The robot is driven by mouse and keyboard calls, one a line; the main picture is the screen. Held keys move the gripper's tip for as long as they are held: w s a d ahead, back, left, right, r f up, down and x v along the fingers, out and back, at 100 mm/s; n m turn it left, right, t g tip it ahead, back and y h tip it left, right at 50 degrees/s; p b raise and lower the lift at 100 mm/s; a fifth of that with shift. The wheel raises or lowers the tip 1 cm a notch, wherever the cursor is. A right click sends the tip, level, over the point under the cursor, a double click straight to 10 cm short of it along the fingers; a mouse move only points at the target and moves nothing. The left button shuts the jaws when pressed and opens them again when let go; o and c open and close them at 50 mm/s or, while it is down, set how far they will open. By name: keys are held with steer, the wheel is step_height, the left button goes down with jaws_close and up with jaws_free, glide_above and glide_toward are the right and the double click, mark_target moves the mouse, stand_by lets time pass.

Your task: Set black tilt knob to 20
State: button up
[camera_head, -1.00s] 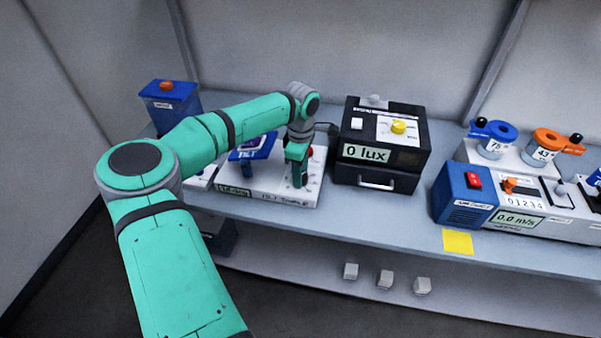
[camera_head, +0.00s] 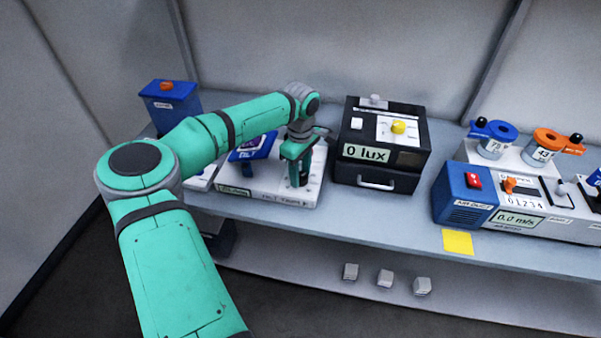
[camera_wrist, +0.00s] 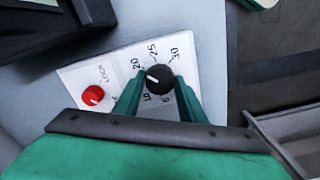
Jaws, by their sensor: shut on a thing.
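The black tilt knob (camera_wrist: 158,79) sits on a white panel in the wrist view, among printed numbers including 20, 25 and 30. Its white pointer line points up and left, toward the 20 side; I cannot tell the exact reading. My gripper (camera_wrist: 160,82) is shut on the knob, one green finger on each side. In the head view my gripper (camera_head: 298,173) is low over the right part of the white tilt device (camera_head: 265,190) and hides the knob. The device carries a blue tilt plate (camera_head: 252,148); its green readout (camera_head: 234,190) is too small to read.
A red lock knob (camera_wrist: 94,95) is left of the black knob. A black box (camera_head: 375,181) reading 0 lux stands close to the right. A blue box with an orange knob (camera_head: 166,86) is at the back left. The bench front is mostly clear.

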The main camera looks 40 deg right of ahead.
steer(key=o, duration=1.1)
steer(key=shift+c, duration=0.2)
steer(key=shift+r, duration=0.1)
step_height(320, 180, up, 11)
steer(key=shift+f, duration=0.2)
